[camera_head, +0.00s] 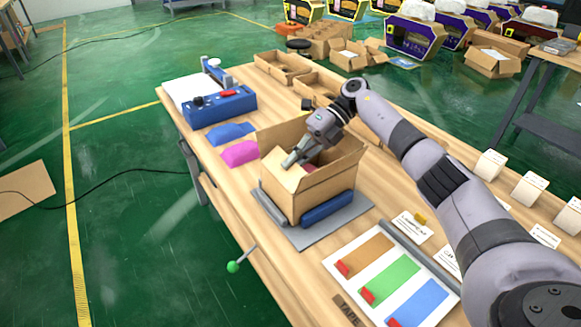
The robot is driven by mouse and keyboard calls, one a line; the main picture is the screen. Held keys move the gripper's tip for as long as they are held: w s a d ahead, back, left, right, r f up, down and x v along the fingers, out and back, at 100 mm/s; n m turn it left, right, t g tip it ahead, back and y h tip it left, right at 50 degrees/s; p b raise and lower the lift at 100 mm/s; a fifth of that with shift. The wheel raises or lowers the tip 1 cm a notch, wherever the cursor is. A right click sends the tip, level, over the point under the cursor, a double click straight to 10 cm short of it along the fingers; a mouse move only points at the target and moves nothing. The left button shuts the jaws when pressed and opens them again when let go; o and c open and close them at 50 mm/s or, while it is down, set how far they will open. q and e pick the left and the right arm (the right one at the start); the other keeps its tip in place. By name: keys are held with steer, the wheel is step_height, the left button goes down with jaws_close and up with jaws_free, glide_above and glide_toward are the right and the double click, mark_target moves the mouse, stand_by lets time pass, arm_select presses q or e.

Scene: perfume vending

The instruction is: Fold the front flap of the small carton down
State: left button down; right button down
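The small open carton (318,195) stands upright on a grey plate (292,238) on the wooden table. Its far flap stands up, and a flap on its right side sticks up and outward. A pale flap or inner wall shows at its left edge; I cannot tell which. Something pinkish shows inside, mostly hidden. My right gripper (290,161) reaches from the upper right over the carton's opening, its fingertips pointing down-left near the left edge. I cannot tell whether the fingers touch the cardboard or how far apart they are. My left gripper is not in view.
A dark blue block (328,209) lies against the carton's lower right side. Pink (239,152) and blue (229,133) pieces lie to the left. A blue device (225,104) stands at the far left, and a colored-strip board (393,277) lies in front. A green-knobbed lever (233,266) sticks out from the table edge.

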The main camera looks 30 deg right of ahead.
stand_by(0.3)
steer(key=c, duration=2.3)
jaws_free()
steer(key=o, duration=0.4)
steer(key=shift+d, duration=0.1)
steer(key=shift+v, duration=3.7)
steer(key=shift+d+f, duration=0.1)
steer(key=shift+f, duration=0.05)
